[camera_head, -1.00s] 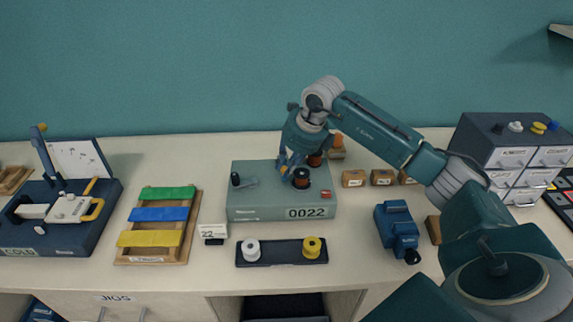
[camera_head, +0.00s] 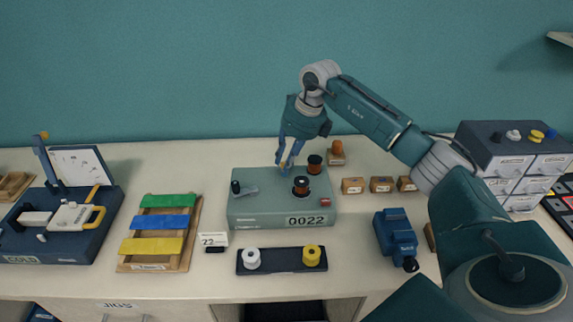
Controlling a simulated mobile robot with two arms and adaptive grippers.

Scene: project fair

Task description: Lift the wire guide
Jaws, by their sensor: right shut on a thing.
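The grey-green winding unit (camera_head: 255,209) labelled 0022 stands in the middle of the bench. Two dark spools, a front one (camera_head: 301,187) and a back one (camera_head: 315,164), stand on its top, with a black knob and small lever (camera_head: 243,188) at the left. My right gripper (camera_head: 285,166) points down over the back of the unit, left of the back spool. It is shut on the wire guide, which is small and mostly hidden between the fingers. My left gripper is out of view.
A black tray (camera_head: 282,269) with a white and a yellow spool lies in front. A wooden rack (camera_head: 192,252) with coloured bars is at left. A blue motor-like device (camera_head: 396,237) and small wooden boxes (camera_head: 381,184) are at right.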

